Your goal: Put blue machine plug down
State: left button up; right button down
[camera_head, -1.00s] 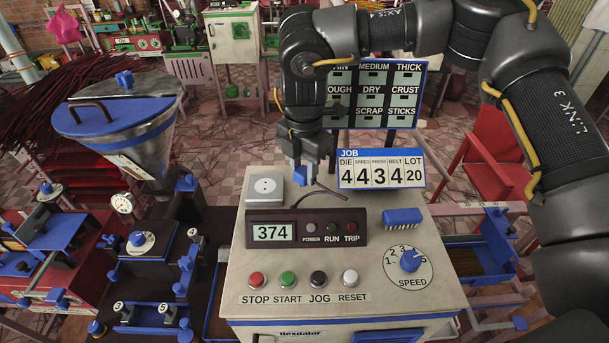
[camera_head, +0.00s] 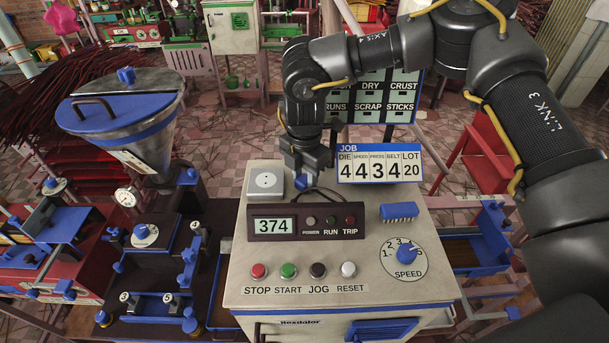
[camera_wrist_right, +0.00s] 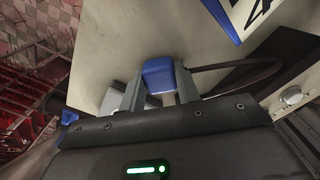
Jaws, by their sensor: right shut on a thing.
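The blue machine plug (camera_wrist_right: 158,76) is between the fingers of my right gripper (camera_wrist_right: 160,90) in the right wrist view, with a black cord running off to the right. In the head view the plug (camera_head: 303,183) shows as a small blue block under my right gripper (camera_head: 304,174), just right of the white socket box (camera_head: 265,181) on the cabinet top. The gripper is shut on the plug. Whether the plug touches the cabinet top is hard to tell. My left gripper is not in view.
The grey control cabinet (camera_head: 255,297) carries a display panel (camera_head: 325,222), a row of buttons and a speed dial (camera_head: 407,254). A blue ribbed block (camera_head: 399,211) sits at the right. Bare top lies between panel and block.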

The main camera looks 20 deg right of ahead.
aim_at(304, 178)
jog(key=c, duration=1)
grip_release()
jog(key=shift+f, duration=0.1)
jog(key=shift+r, duration=0.2)
jog(key=shift+r+b, duration=1.65)
jog(key=shift+r, duration=4.75)
